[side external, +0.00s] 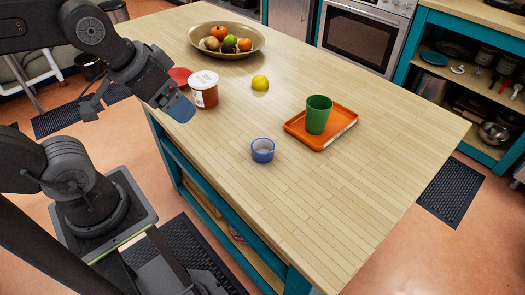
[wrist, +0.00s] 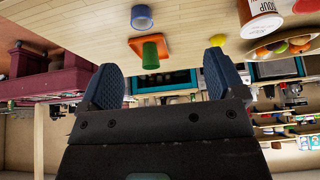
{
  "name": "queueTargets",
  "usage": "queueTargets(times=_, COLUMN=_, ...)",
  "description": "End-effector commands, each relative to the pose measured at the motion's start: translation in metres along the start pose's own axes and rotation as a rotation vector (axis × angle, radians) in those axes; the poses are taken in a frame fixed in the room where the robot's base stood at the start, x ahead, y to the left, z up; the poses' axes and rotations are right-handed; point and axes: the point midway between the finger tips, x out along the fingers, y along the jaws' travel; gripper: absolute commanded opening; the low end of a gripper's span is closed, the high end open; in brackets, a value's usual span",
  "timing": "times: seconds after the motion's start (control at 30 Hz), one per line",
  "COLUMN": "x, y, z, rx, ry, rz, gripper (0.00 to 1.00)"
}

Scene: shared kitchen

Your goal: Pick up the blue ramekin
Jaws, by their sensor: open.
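The blue ramekin (side external: 263,151) stands upright on the wooden island, left of the orange tray, with a pale inside. It also shows near the top of the wrist view (wrist: 142,17), beyond my fingers. My gripper (side external: 140,104) is at the island's left edge in the side view, raised and well away from the ramekin. In the wrist view its two fingers (wrist: 162,82) stand wide apart with nothing between them. The gripper is open and empty.
A green cup (side external: 318,114) stands on an orange tray (side external: 338,137). A soup tub (side external: 204,90), a red item (side external: 180,76), a lemon (side external: 260,83) and a fruit bowl (side external: 226,51) are farther back. The island top (side external: 225,190) around the ramekin is clear.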

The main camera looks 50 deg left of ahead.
Motion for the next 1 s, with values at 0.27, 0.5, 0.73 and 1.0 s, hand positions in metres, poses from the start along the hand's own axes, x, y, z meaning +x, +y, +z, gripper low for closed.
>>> queueTargets(times=0.27, x=0.013, y=0.01, z=-0.033, rx=-0.249, ry=-0.112, rz=-0.017, gripper=0.89)
queueTargets(times=0.5, x=0.058, y=0.036, z=-0.083, rx=-0.687, ry=-0.264, rz=-0.14, gripper=0.89)
queueTargets(times=0.73, x=0.108, y=0.063, z=-0.107, rx=-1.009, ry=-0.323, rz=-0.294, gripper=0.89)
queueTargets(times=1.0, x=0.134, y=0.072, z=-0.108, rx=-1.128, ry=-0.328, rz=-0.362, gripper=0.89)
